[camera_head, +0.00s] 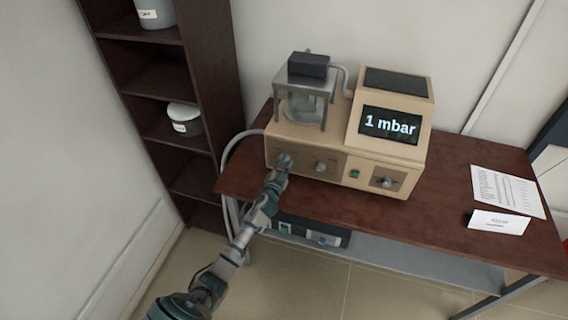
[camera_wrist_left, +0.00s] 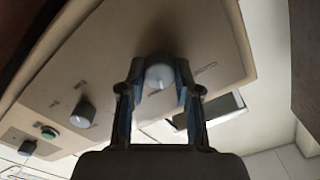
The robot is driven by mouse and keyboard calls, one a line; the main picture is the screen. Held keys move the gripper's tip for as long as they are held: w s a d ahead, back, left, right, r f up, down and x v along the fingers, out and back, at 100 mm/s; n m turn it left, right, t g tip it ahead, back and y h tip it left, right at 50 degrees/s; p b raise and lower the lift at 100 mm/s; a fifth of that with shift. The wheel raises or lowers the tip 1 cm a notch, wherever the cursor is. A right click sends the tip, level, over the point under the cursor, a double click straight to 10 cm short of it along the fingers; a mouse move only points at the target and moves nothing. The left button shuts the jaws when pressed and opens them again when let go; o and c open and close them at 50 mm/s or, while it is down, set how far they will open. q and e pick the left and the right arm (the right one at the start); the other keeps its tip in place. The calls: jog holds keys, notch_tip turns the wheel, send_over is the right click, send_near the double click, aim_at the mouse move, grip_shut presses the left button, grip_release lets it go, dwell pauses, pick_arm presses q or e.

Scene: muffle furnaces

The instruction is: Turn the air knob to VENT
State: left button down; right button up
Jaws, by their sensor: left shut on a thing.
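The beige device (camera_head: 345,160) stands on the brown table, and its screen (camera_head: 389,123) reads "1 mbar". My left gripper (camera_head: 284,160) is at the leftmost knob of the front panel and hides most of that knob in the head view. In the left wrist view the gripper (camera_wrist_left: 159,80) is shut on this grey knob (camera_wrist_left: 158,72), one finger on each side. The panel lettering beside the knob is too blurred to read. My right gripper is not in view.
A second knob (camera_head: 320,167), a green button (camera_head: 354,174) and a third knob (camera_head: 386,182) sit to the right on the panel. A glass chamber under a metal frame (camera_head: 306,95) stands on top. A dark shelf (camera_head: 165,80) is at left; papers (camera_head: 507,190) lie at right.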

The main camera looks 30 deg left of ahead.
pick_arm(q)
jog(key=m, duration=0.6)
jog(key=shift+d, duration=0.1)
jog(key=m, duration=0.5)
jog(key=shift+f+m, duration=0.2)
jog(key=shift+m, duration=0.2)
jog(key=shift+s+m, duration=0.1)
jog(key=shift+m, duration=0.3)
jog(key=shift+d+f, duration=0.1)
jog(key=shift+f, duration=0.1)
jog(key=c, duration=0.8)
grip_release()
jog(key=shift+r, duration=0.1)
jog(key=v, duration=1.1)
jog(key=shift+s, duration=0.4)
